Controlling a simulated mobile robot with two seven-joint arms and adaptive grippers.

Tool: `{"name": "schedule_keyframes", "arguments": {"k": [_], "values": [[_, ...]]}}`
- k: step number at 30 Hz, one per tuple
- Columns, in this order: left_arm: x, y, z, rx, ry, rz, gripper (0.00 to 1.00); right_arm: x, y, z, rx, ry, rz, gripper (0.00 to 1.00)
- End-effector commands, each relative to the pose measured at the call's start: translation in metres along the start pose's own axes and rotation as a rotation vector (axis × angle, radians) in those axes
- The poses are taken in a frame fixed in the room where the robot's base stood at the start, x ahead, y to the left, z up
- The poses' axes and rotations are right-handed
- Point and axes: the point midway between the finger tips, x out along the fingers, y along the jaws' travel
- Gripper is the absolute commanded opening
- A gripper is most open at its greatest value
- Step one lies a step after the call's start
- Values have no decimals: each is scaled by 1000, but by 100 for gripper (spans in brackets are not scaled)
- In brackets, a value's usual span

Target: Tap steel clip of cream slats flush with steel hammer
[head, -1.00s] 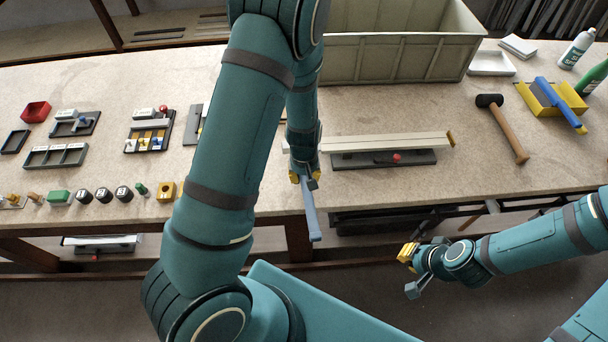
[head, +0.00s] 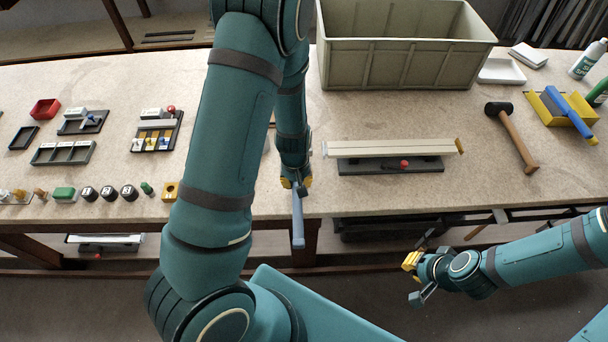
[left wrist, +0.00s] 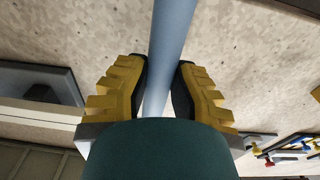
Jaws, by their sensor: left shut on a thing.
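Cream slats (head: 390,149) lie lengthwise on a dark fixture (head: 375,166) with a red knob, right of centre on the bench. In the left wrist view, the slats (left wrist: 35,113) show at the lower left. My left gripper (head: 296,184) is shut on a blue-grey handle (head: 298,228), taken as the steel hammer's, left of the slats near the bench's front edge. The handle (left wrist: 172,40) runs between the yellow fingers in the left wrist view; its head is hidden. My right gripper (head: 411,262) is low in front of the bench, its fingertips unclear.
A large grey-green crate (head: 402,64) stands behind the slats. A black mallet (head: 514,135) with a wooden handle lies right of them, beside a yellow holder (head: 553,112). Trays and small parts fill the left bench. Bare bench lies in front of the slats.

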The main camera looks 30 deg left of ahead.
Motion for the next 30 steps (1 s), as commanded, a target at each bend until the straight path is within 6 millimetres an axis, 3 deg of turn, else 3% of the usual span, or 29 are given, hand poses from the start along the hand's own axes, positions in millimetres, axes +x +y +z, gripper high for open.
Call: {"name": "schedule_keyframes", "arguments": {"k": [13,22,30], "values": [[-1,0,0,1,5,2,0,0,0,0,0,0,0,0],[-1,44,0,7,5,1,0,-10,-4,-1,0,0,0,0],[0,46,-1,4,6,4,0,-9,-3,-1,0,0,0,0]]}}
